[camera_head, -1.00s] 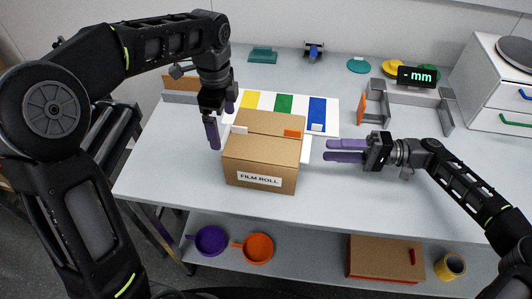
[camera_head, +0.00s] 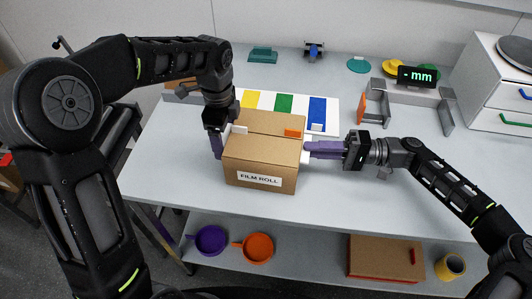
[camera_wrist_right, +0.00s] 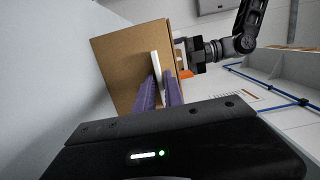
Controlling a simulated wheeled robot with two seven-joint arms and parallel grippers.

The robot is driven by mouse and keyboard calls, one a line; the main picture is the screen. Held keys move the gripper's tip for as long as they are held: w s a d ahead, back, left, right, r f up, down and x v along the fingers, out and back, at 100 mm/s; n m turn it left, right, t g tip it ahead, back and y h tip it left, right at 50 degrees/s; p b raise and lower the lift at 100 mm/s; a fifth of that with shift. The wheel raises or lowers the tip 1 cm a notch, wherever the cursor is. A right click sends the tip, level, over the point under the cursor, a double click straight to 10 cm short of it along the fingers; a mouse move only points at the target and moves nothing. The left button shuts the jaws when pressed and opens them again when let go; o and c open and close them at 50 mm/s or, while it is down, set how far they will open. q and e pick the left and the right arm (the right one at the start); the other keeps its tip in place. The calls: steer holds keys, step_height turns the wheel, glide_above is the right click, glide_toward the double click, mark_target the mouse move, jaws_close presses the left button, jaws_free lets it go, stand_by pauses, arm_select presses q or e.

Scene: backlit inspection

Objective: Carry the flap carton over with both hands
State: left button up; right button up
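The brown flap carton (camera_head: 260,160), labelled FILM ROLL, rests on the table with its top flaps down. It has a white tab on its left (camera_head: 239,129) and one on its right, which shows in the wrist view (camera_wrist_right: 156,66). My left gripper (camera_head: 225,140) points down at the left side, fingers apart, one in front of the other; the rear fingertip is hidden. My right gripper (camera_head: 306,150) points left at the right side. In the wrist view its purple fingers (camera_wrist_right: 159,92) lie on either side of the white tab; whether they press it is unclear.
A white board with yellow, green and blue stripes (camera_head: 285,103) lies behind the carton. A grey bracket (camera_head: 410,95) and a display reading mm (camera_head: 417,76) stand at the back right. The table front (camera_head: 380,200) is clear.

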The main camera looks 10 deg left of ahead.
arm_select(q)
steer(key=c, duration=1.2)
steer(key=shift+r, duration=0.1)
